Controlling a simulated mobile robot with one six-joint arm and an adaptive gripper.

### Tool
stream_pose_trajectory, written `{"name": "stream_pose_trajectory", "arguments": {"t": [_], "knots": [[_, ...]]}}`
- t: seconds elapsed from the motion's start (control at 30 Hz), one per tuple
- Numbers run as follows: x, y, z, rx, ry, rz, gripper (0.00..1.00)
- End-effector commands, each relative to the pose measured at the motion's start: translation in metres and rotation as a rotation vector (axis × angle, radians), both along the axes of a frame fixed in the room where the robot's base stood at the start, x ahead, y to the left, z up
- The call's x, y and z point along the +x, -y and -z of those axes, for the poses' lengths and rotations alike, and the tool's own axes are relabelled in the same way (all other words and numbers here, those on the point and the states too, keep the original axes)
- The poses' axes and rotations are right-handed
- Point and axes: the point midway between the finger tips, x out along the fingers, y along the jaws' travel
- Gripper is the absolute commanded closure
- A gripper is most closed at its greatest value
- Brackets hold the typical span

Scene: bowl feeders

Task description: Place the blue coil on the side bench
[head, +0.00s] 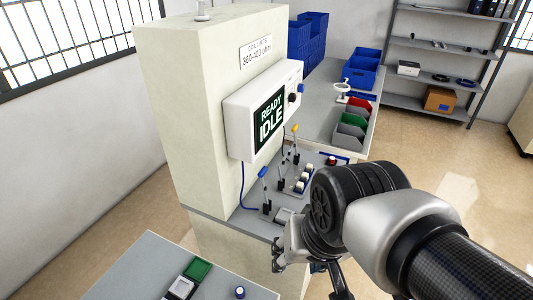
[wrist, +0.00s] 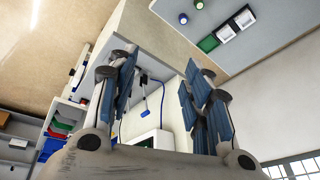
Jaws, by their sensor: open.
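A small blue coil (head: 240,292) with a pale top stands on a grey bench (head: 150,258) at the lower left of the head view, near the bench's right edge. In the wrist view a small blue round piece (wrist: 183,19), apparently this coil, is on the bench top near its corner. My gripper (head: 277,256) is right of and beyond the coil in the head view, partly hidden by my wrist. In the wrist view my gripper (wrist: 160,88) has its fingers wide apart with nothing between them. I cannot tell which surface is the side bench.
Green (head: 198,268) and white (head: 180,288) trays sit on the grey bench; a greenish round piece (wrist: 198,4) shows there too. A tall cream cabinet (head: 180,100) carries a screen (head: 269,117) reading "READY IDLE". Blue-handled (head: 263,172) and yellow-handled clamps, white pieces and bins stand beyond.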

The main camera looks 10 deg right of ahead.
Motion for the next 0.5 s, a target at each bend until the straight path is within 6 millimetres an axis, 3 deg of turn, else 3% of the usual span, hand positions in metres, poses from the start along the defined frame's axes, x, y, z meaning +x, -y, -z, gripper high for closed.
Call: {"name": "stream_pose_trajectory", "arguments": {"t": [0.1, 0.2, 0.5], "knots": [[-0.026, 0.01, -0.009, -0.068, 0.048, -0.097, 0.55], [-0.037, 0.014, -0.011, -0.104, 0.063, -0.145, 0.55], [-0.042, 0.017, -0.011, -0.121, 0.068, -0.169, 0.55]]}}
